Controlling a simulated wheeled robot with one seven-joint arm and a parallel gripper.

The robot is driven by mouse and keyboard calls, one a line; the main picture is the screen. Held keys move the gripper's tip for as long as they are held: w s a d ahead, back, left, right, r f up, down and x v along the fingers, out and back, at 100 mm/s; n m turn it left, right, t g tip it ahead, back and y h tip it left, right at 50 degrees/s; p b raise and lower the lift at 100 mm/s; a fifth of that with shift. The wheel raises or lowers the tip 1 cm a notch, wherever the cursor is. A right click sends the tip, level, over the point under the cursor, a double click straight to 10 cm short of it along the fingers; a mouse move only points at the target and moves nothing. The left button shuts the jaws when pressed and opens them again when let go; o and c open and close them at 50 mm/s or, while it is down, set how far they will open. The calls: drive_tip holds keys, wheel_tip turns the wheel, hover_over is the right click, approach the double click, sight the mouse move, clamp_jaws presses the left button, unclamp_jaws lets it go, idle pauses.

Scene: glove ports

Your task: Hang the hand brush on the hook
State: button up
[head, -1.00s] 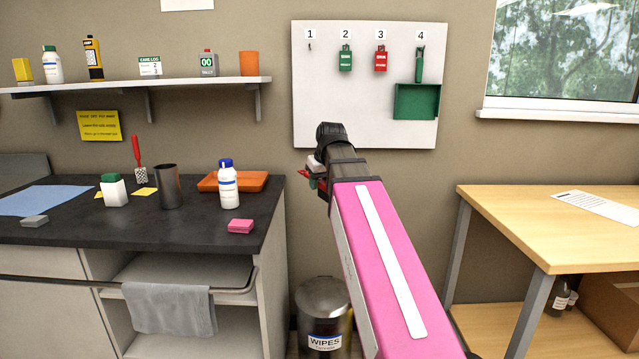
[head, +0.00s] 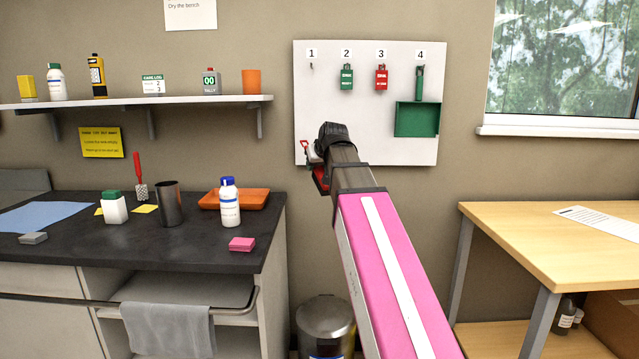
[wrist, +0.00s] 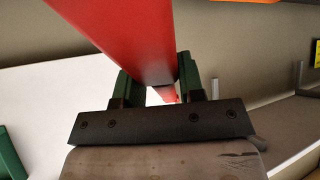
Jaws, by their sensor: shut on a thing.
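The hand brush shows in the wrist view as a broad red body (wrist: 125,35) between the green fingers of my gripper (wrist: 155,72), which is shut on it. In the head view, a red part (head: 320,181) shows beside my wrist, in front of the board's lower left. My arm hides most of the gripper and brush there. The small hook (head: 311,66) under label 1 is bare, above the gripper in the picture. The white board (head: 330,105) also bears a green tag (head: 346,78), a red tag (head: 381,78) and a green dustpan (head: 417,120).
A dark bench (head: 120,240) at left holds a white bottle (head: 230,205), a metal cup (head: 169,204) and an orange tray (head: 258,198). A shelf (head: 190,103) is above it. A bin (head: 326,322) stands below my arm. A wooden table (head: 570,235) is at right.

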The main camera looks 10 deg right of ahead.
drive_tip(key=w+r+t, duration=0.1)
drive_tip(key=r, duration=0.2)
drive_tip(key=w+r+t, duration=0.2)
drive_tip(key=r, duration=0.2)
drive_tip(key=w+r+m+t, duration=0.1)
drive_tip(key=r+t, duration=0.1)
drive_tip(key=r, duration=0.1)
drive_tip(key=shift+w+a+r, duration=0.15)
drive_tip(key=shift+w, duration=0.05)
wheel_tip(320, 180, up, 10)
drive_tip(key=w+t, duration=0.1)
drive_tip(key=t, duration=0.4)
drive_tip(key=shift+m+h, duration=0.3)
drive_tip(key=shift+w+d, duration=0.35)
drive_tip(key=shift+w, duration=1.3)
drive_tip(key=shift+w+d, duration=0.35)
drive_tip(key=shift+w, duration=1.25)
drive_tip(key=shift+w+d, duration=0.35)
drive_tip(key=shift+w, duration=1.3)
drive_tip(key=o, duration=1.1)
drive_tip(key=shift+c, duration=0.2)
drive_tip(key=shift+s, duration=0.1)
